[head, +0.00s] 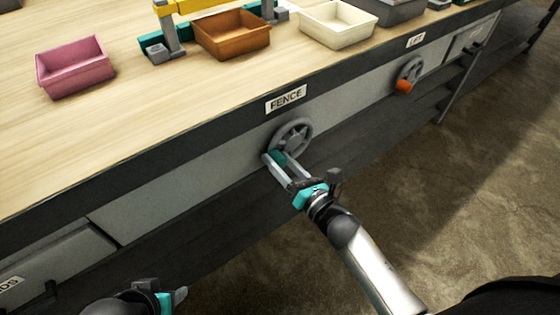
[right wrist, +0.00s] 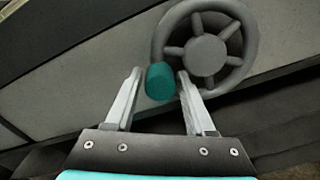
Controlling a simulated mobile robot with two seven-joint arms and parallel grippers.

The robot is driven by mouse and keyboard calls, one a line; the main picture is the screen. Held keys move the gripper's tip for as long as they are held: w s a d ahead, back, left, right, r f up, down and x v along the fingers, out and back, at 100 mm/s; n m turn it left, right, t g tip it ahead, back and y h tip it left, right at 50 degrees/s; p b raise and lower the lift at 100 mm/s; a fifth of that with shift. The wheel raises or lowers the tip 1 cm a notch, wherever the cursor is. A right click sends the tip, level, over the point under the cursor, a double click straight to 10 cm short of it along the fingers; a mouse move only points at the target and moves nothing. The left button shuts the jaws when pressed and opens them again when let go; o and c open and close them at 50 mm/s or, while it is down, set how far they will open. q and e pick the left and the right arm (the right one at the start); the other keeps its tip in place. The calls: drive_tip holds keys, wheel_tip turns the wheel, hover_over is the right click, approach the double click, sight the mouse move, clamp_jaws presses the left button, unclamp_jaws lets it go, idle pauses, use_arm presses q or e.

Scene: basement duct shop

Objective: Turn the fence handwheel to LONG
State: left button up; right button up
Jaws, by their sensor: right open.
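The fence handwheel (head: 294,133) is a grey spoked wheel on the bench's front panel, under the white FENCE label (head: 286,98). Its teal knob (head: 278,158) is at the lower left of the rim. In the right wrist view the wheel (right wrist: 205,54) fills the upper right, and the knob (right wrist: 160,81) lies between the fingertips. My right gripper (head: 276,162) is open, with its fingers on either side of the knob; I cannot tell whether they touch it. My left gripper (head: 172,298) is low at the bottom edge, mostly cut off. No LONG mark is readable.
A second handwheel (head: 409,74) with an orange knob is farther right on the panel. Pink (head: 75,66), brown (head: 231,35) and cream (head: 338,24) bins stand on the wooden bench top. A drawer (head: 55,262) is at lower left. The floor at right is clear.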

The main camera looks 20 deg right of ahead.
clamp_jaws()
idle(0.3)
idle(1.1)
